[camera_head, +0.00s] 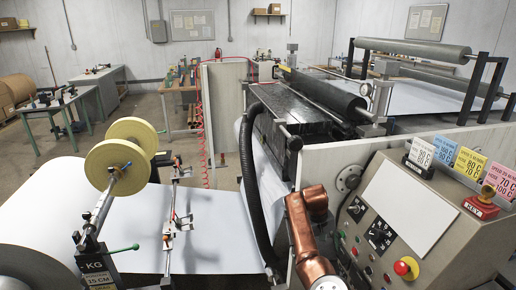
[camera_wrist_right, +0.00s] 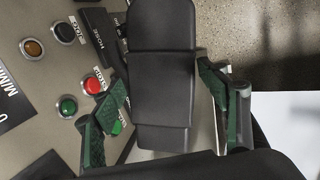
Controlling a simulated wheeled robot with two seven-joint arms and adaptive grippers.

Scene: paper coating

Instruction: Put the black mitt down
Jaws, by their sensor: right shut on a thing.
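In the right wrist view, a black padded thing (camera_wrist_right: 160,70), which looks like the black mitt, lies between the two green-padded fingers of my right gripper (camera_wrist_right: 165,88). The gripper is shut on it. The thing stands in front of the control panel's edge, and its far end runs out of the top of the picture. In the head view, only my copper right arm shows beside the control panel. The right gripper's fingers and the mitt cannot be made out there. My left gripper is not in view.
The control panel (camera_head: 413,205) carries a red emergency button (camera_head: 406,267) and coloured cards (camera_head: 470,162). In the wrist view, a red button (camera_wrist_right: 92,85) and a green button (camera_wrist_right: 67,106) are close to the left finger. A black hose (camera_head: 249,190) and white paper web (camera_head: 205,220) lie left of my arm.

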